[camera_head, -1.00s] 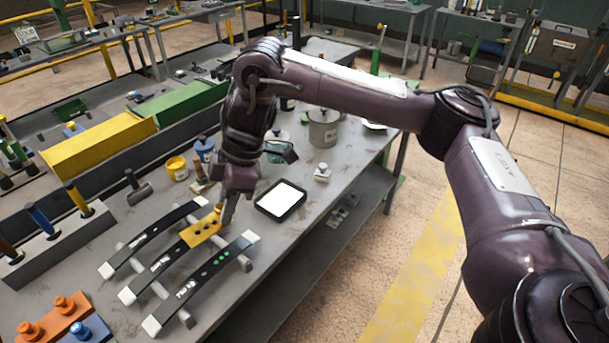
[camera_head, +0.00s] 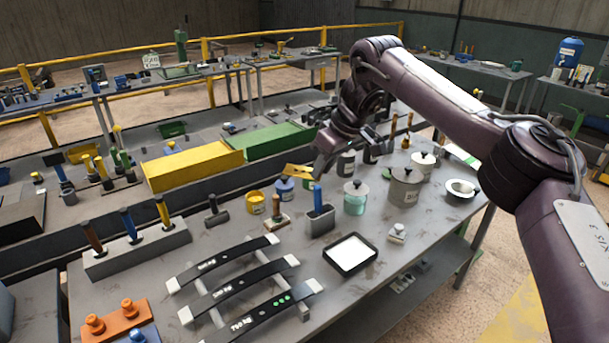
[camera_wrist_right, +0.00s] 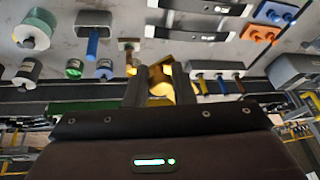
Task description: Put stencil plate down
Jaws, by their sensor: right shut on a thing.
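The yellow stencil plate (camera_head: 297,170) is held in the air above the back of the workbench. My right gripper (camera_head: 318,170) is shut on it. In the right wrist view the plate (camera_wrist_right: 160,77) shows tilted between the two fingers. Three dark leaf springs lie side by side on a rack: a back one (camera_head: 222,264), a middle one (camera_head: 240,286) and a front one (camera_head: 265,311) with green dots on it. My left gripper is not in view.
A black-rimmed tray with a white pad (camera_head: 351,254) lies right of the springs. A yellow pot (camera_head: 255,203), a blue-handled tool in a grey holder (camera_head: 319,218), a greenish jar (camera_head: 355,198) and a grey pot (camera_head: 404,187) stand near. Yellow (camera_head: 190,168) and green (camera_head: 268,145) bins line the back.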

